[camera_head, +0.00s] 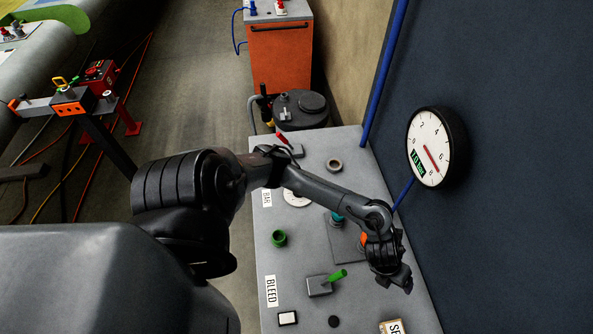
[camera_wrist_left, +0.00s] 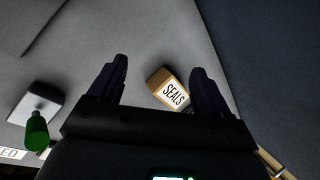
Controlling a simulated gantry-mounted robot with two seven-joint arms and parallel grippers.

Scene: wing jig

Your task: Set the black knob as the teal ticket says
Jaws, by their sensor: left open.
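My left gripper (camera_head: 395,278) hangs over the right part of the grey bench top. In the left wrist view its two dark fingers (camera_wrist_left: 158,82) stand apart with nothing held between them. A white dial face (camera_head: 296,199) beside the BAR label is partly covered by my arm; I cannot make out a black knob on it. A small black disc (camera_head: 333,321) lies near the bench's front; I cannot tell whether it is the knob. I cannot make out a teal ticket. My right gripper is out of view.
A box marked SEALS (camera_wrist_left: 170,88) lies beyond my fingers. A green-handled lever (camera_head: 325,283), a green ring (camera_head: 279,238) and a brown ring (camera_head: 334,164) are on the bench (camera_head: 300,258). A round gauge (camera_head: 432,148) with a red needle hangs on the dark wall.

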